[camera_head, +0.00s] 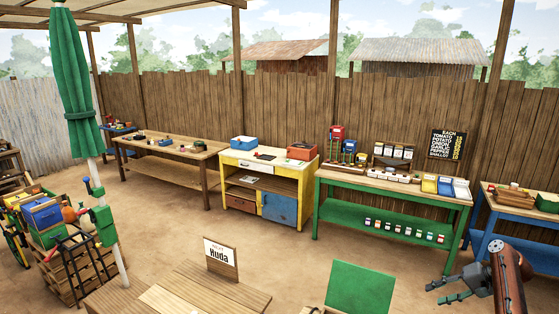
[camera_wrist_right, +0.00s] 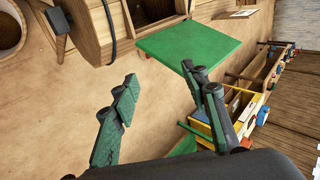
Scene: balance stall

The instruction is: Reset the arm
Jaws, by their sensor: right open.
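My right arm comes in at the lower right of the head view, and my right gripper (camera_head: 446,289) is in front of the green table, over the bare ground. Its dark fingers with green pads are spread apart, and nothing is between them. In the right wrist view the open fingers (camera_wrist_right: 165,110) show the same, with sandy ground behind them. My left gripper is not in either view.
A green panel (camera_head: 360,288) stands at the bottom centre, near a wooden table (camera_head: 205,292) with a "Huda" sign (camera_head: 220,256). A green table (camera_head: 395,184), yellow bench (camera_head: 268,163) and blue table (camera_head: 520,207) line the fence. Open ground lies between.

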